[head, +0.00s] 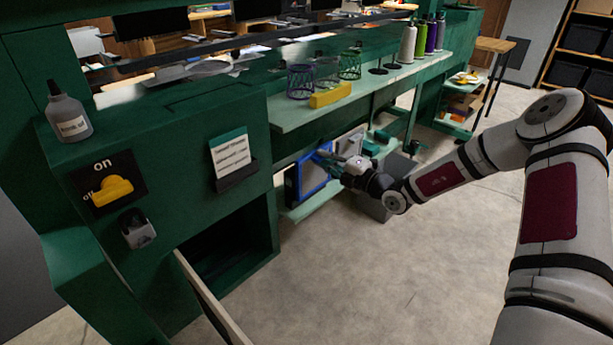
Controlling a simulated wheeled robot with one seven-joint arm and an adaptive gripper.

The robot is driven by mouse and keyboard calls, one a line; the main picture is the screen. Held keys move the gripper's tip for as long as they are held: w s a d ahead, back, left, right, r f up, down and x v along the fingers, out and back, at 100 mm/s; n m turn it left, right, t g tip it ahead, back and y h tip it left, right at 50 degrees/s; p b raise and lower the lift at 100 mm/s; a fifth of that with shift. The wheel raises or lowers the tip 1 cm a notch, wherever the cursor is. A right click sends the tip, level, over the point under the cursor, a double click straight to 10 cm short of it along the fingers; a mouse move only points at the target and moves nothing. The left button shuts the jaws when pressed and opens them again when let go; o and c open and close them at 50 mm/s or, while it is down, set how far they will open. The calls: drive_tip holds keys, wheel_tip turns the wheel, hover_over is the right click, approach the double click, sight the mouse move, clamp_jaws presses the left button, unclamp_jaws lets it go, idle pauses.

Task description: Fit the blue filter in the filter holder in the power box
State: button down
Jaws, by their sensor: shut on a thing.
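The blue filter (314,183) is a blue-edged square frame with a pale middle, upright near the lower shelf under the long bench. My gripper (333,158) is shut on the blue filter's upper edge. The fingers are small here and partly merge with the filter and the things behind. The power box (190,215) is the green cabinet at the left. It has a dark open compartment (228,250) low on its front, with a pale-edged door (212,297) standing open. The filter holder is not clearly seen; the compartment's inside is too dark to tell. The filter is right of this opening.
A yellow switch (114,190) at "on" and a grey padlock-like thing (138,230) are on the cabinet front. A bottle (68,112) stands on top. The bench (390,79) carries wire baskets, a yellow block (330,95) and several bottles. The floor (350,275) before the cabinet is clear.

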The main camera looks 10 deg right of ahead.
drive_tip(key=p+v, duration=0.6)
drive_tip(key=v, duration=0.6)
drive_tip(key=shift+s+d, duration=0.2)
drive_tip(key=shift+s, duration=0.1)
idle(0.8)
